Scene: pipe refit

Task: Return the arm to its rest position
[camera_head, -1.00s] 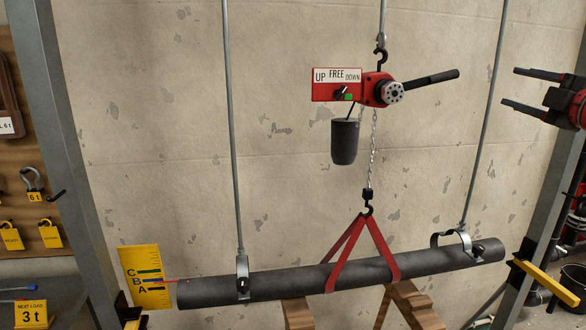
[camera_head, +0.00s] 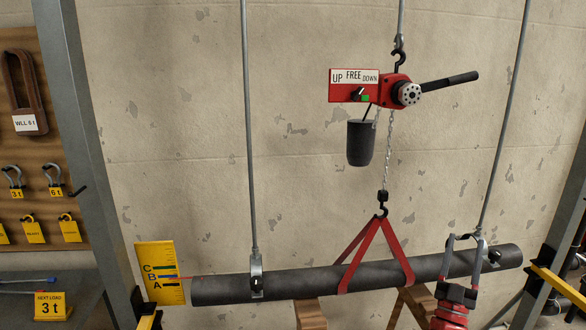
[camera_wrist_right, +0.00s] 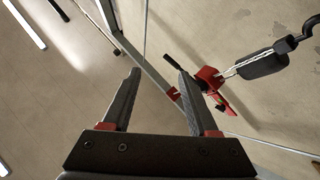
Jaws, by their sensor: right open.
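My right gripper (camera_head: 464,242) stands at the lower right of the head view, its fingers open and pointing up. It overlaps the right end of the dark pipe (camera_head: 310,281) and partly hides the right hanger clamp (camera_head: 491,254); I cannot tell its depth gap to them. In the right wrist view, the open gripper (camera_wrist_right: 158,76) has nothing between its fingers. The red lever hoist (camera_head: 393,90) hangs above the pipe and also shows in the wrist view (camera_wrist_right: 207,82). A red sling (camera_head: 406,258) from its hook loops around the pipe. My left gripper is not in view.
A yellow gauge board (camera_head: 160,262) marked C, B, A is at the pipe's left end. Steel frame posts (camera_head: 85,150) stand left and right. Wooden supports (camera_head: 309,313) are below the pipe. A tool board (camera_head: 35,150) hangs at left.

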